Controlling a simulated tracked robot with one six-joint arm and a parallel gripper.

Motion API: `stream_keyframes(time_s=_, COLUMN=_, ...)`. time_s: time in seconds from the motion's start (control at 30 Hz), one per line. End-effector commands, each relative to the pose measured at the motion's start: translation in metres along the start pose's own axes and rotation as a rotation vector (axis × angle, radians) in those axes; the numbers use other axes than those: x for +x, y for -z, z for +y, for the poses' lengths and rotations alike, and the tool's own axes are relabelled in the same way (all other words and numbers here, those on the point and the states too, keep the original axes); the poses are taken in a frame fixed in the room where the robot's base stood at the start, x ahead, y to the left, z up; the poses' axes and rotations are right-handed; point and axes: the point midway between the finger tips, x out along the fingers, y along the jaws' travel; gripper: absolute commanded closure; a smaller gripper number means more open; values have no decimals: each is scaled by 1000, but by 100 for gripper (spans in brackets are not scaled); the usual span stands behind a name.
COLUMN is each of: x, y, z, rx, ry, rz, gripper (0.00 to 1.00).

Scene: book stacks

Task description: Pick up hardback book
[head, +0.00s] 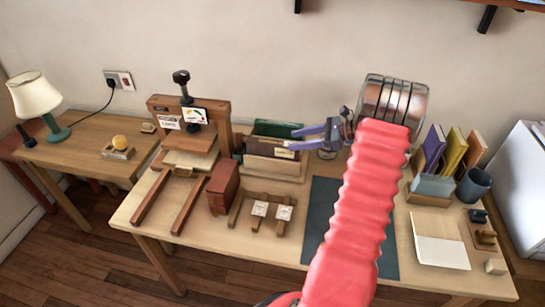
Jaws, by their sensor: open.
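My gripper (293,138) has blue-purple fingers pointing left, parted and empty, above or in front of a wooden rack holding dark green and brown upright items. I cannot tell its height over them. A dark red block shaped like a thick closed book (222,187) stands on the table left of my gripper. Three upright books, purple (434,149), yellow (454,151) and brown (474,154), stand in a holder at the right. I cannot tell for certain which is the hardback book. My red ribbed arm hides part of the table's middle.
A wooden press (190,115) with two rails stands at the left of the table (150,215). A dark mat (322,215) lies in the middle, mostly bare. A blue-grey cup (473,185) and a cream board (440,250) are at the right. A lamp (35,97) stands on a side table.

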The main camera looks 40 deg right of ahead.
Motion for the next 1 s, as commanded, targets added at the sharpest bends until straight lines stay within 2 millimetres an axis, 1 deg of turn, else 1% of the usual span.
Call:
stream_keyframes(time_s=0.03, x=9, y=0, z=1, rx=0, ry=-3, rz=0, gripper=53)
stream_keyframes(time_s=0.1, x=20, y=0, z=1, rx=0, ry=-4, rz=0, gripper=53)
stream_keyframes(time_s=0.2, x=34, y=0, z=1, rx=0, ry=-3, rz=0, gripper=53)
stream_keyframes(time_s=0.3, x=44, y=0, z=1, rx=-1, ry=-2, rz=0, gripper=53)
stream_keyframes(time_s=0.4, x=48, y=0, z=0, rx=0, ry=0, rz=0, gripper=53)
stream_keyframes(time_s=0.67, x=48, y=0, z=0, rx=0, ry=0, rz=0, gripper=53)
stream_keyframes(time_s=0.77, x=50, y=0, z=0, rx=0, ry=-1, rz=0, gripper=53)
stream_keyframes(time_s=0.87, x=59, y=0, z=1, rx=0, ry=-3, rz=0, gripper=53)
stream_keyframes(time_s=1.0, x=78, y=1, z=0, rx=0, ry=-3, rz=0, gripper=53)
